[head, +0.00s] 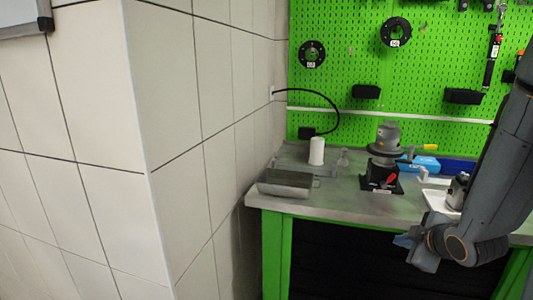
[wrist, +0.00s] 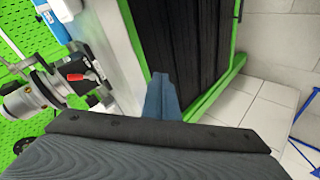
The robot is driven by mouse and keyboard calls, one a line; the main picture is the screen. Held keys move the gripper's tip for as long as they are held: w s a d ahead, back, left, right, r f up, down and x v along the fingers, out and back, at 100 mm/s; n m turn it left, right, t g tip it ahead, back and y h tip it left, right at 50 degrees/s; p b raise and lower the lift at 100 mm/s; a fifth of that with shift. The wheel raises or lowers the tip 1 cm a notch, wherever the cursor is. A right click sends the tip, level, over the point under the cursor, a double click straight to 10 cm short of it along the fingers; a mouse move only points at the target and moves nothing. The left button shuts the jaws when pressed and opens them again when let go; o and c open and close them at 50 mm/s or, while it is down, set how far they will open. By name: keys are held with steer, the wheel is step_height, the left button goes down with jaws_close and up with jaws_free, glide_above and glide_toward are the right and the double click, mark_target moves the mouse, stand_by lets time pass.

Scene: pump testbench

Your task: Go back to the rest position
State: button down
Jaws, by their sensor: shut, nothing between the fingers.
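My gripper (head: 408,241) is at the right of the head view, in front of the bench's front edge and a little below its top. Its blue-grey fingers are together and hold nothing. In the wrist view the closed fingers (wrist: 162,98) point toward the dark front panel under the bench. My arm comes down from the right edge of the head view and hides part of the bench's right side.
The grey bench top (head: 340,203) carries a pump (head: 384,150) on a black base, a metal tray (head: 285,184), a white cylinder (head: 317,151) and a white tray (head: 437,200). A green pegboard (head: 350,60) stands behind. A tiled wall (head: 95,150) fills the left.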

steer(key=s+a+m+g+h, duration=0.1)
steer(key=s+a+m+g, duration=0.4)
steer(key=s+a+m, duration=0.2)
steer(key=shift+s+a+f+g, duration=0.15)
steer(key=shift+a+f+g, duration=0.2)
steer(key=shift+a, duration=0.25)
steer(key=c, duration=2.2)
jaws_free()
steer(key=s+a+r+m+g+y, duration=0.1)
steer(key=s+a+m+g, duration=0.3)
steer(key=s+a, duration=0.5)
steer(key=shift+s+r+m, duration=0.3)
steer(key=shift+s+r, duration=0.05)
steer(key=shift+s, duration=0.15)
steer(key=o, duration=0.4)
steer(key=shift+s+a, duration=0.15)
steer(key=shift+a, duration=0.05)
steer(key=shift+o, duration=0.2)
